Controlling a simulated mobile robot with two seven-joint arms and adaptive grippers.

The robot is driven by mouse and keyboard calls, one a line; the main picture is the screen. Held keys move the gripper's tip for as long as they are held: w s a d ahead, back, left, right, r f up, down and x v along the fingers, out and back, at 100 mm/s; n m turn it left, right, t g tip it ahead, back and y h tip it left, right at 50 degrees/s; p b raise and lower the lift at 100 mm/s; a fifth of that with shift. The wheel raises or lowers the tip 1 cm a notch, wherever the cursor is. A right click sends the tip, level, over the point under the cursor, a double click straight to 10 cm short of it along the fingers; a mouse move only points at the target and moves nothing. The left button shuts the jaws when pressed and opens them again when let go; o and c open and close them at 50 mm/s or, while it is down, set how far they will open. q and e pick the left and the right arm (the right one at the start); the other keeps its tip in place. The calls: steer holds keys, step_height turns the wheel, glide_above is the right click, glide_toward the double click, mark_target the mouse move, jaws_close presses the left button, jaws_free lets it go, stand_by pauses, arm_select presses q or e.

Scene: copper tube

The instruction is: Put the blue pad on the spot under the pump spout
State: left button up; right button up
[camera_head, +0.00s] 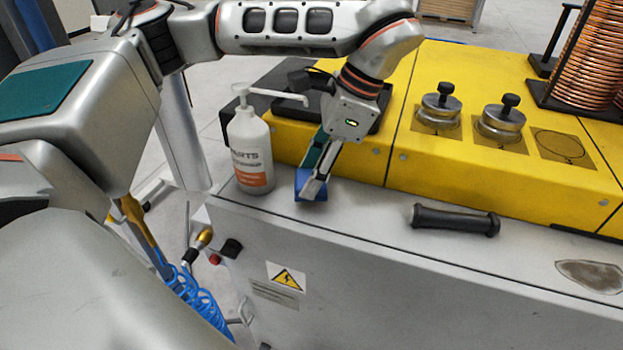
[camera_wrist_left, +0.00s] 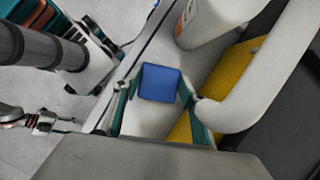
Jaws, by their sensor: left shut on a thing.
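The blue pad (camera_head: 302,181) is held in my left gripper (camera_head: 313,190), low at the front edge of the grey top, right of the white pump bottle (camera_head: 250,150). Whether the pad touches the top is unclear. In the left wrist view the pad (camera_wrist_left: 158,83) sits between the two fingers of my left gripper (camera_wrist_left: 158,95). The pump spout (camera_head: 282,96) points right, above and behind the pad; a white curved part, seemingly the spout, looms close in the wrist view (camera_wrist_left: 250,85). I cannot make out a marked spot under it. My right gripper is not seen.
A yellow machine block (camera_head: 450,175) rises just behind the gripper. Weights with black knobs (camera_head: 440,105) sit on it, and a copper coil (camera_head: 590,50) stands far right. A black-handled tool (camera_head: 455,220) lies on the grey top; the top between it and the gripper is clear.

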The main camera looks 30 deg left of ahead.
arm_select(q)
steer(key=shift+f, duration=1.15)
steer(key=shift+f, duration=0.2)
steer(key=o, duration=1)
steer(key=b+v, duration=0.1)
steer(key=v, duration=1.1)
steer(key=shift+r, duration=0.25)
steer(key=shift+s+a+f, duration=0.1)
steer(key=shift+a, duration=0.05)
